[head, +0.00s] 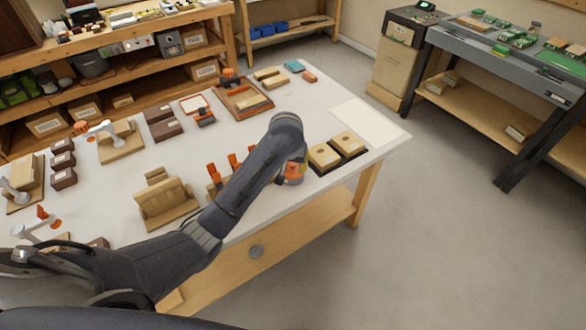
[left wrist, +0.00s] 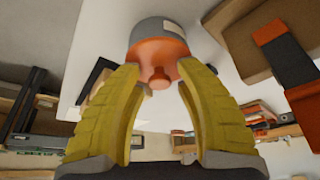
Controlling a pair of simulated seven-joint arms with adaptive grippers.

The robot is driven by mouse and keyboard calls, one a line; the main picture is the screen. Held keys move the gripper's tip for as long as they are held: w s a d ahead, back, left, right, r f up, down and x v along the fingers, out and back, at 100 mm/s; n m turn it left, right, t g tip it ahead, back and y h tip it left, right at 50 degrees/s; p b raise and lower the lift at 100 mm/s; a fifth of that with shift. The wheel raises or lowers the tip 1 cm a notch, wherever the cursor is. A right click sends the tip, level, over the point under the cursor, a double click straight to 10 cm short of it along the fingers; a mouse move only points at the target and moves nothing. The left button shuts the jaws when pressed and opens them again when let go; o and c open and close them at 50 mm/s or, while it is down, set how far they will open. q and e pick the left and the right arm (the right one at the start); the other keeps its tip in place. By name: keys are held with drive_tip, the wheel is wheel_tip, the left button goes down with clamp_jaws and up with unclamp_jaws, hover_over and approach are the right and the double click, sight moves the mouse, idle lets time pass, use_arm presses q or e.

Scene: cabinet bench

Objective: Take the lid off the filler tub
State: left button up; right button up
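The filler tub (left wrist: 160,27) has a grey body with a pale label, best seen in the left wrist view. Its orange lid (left wrist: 158,52) is on it, with a small round knob facing my gripper. My left gripper (left wrist: 161,72) has its two yellow fingers spread, one on each side of the knob, with clear space around the knob. Their tips overlap the lid's edges in the picture; I cannot tell whether they touch it. In the head view my left gripper (head: 293,171) is at the table's front edge, and my arm mostly hides the tub. My right gripper is not in view.
On the white table (head: 240,145), orange-handled tools (head: 214,174) and a wooden holder (head: 165,200) stand left of the gripper. Two tan boxes in a dark tray (head: 337,152) lie close on its right. A pale sheet (head: 370,123) covers the clear right corner.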

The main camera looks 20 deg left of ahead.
use_arm(q)
clamp_jaws()
drive_tip(key=shift+r, duration=0.15)
